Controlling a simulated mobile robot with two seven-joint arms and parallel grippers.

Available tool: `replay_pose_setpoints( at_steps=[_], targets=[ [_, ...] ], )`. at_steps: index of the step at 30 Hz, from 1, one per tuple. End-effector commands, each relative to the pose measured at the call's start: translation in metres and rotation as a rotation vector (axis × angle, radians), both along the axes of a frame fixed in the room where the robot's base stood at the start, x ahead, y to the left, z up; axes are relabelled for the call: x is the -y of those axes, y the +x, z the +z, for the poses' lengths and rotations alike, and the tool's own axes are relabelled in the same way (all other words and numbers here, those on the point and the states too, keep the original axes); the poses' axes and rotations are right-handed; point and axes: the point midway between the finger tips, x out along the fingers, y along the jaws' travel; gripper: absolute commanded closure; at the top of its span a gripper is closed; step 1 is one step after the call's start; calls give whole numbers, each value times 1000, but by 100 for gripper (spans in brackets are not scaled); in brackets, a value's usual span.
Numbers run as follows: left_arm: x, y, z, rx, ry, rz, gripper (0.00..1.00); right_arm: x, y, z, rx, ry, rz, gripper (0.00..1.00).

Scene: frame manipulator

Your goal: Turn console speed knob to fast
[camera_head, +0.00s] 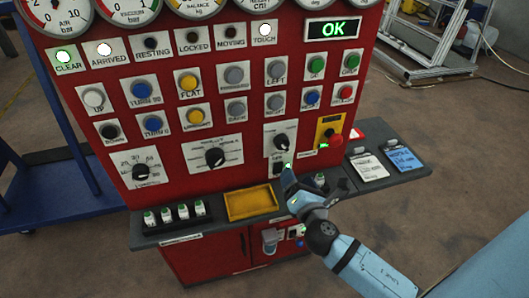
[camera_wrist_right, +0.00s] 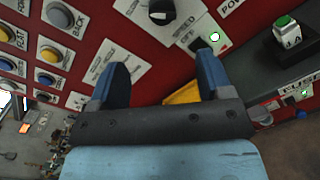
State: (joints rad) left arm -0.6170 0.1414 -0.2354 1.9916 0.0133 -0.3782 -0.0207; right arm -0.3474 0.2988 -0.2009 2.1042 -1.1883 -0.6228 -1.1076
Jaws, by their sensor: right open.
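The speed knob (camera_head: 281,141) is a black dial on a white plate at the right of the red console's knob row. In the right wrist view the knob (camera_wrist_right: 162,11) is cut by the top edge, with a plate lettered "SPEED" beside it. Its exact setting is too small to read. My right gripper (camera_head: 288,171) is just below the knob's plate in the head view. In the right wrist view my right gripper (camera_wrist_right: 161,75) has its two blue fingers wide apart with nothing between them, and the knob lies beyond them. My left gripper is not in view.
A larger black knob (camera_head: 214,157) and another dial (camera_head: 140,172) sit to the left. A red emergency button (camera_head: 335,140) is close on the right. A lit "OK" display (camera_head: 333,28) is above.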

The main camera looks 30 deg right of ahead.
Motion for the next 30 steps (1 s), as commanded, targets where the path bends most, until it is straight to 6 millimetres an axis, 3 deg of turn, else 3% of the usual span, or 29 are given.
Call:
replay_pose_setpoints(
  at_steps=[5,18,24,30],
  targets=[
    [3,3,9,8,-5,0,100,6,18,3,3,-11,-1,28],
    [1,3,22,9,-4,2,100,31,104,3,2,-8,-2,28],
    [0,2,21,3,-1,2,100,38,126,2,1,-6,-1,28],
    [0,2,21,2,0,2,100,39,132,1,1,-4,0,28]
  ],
)
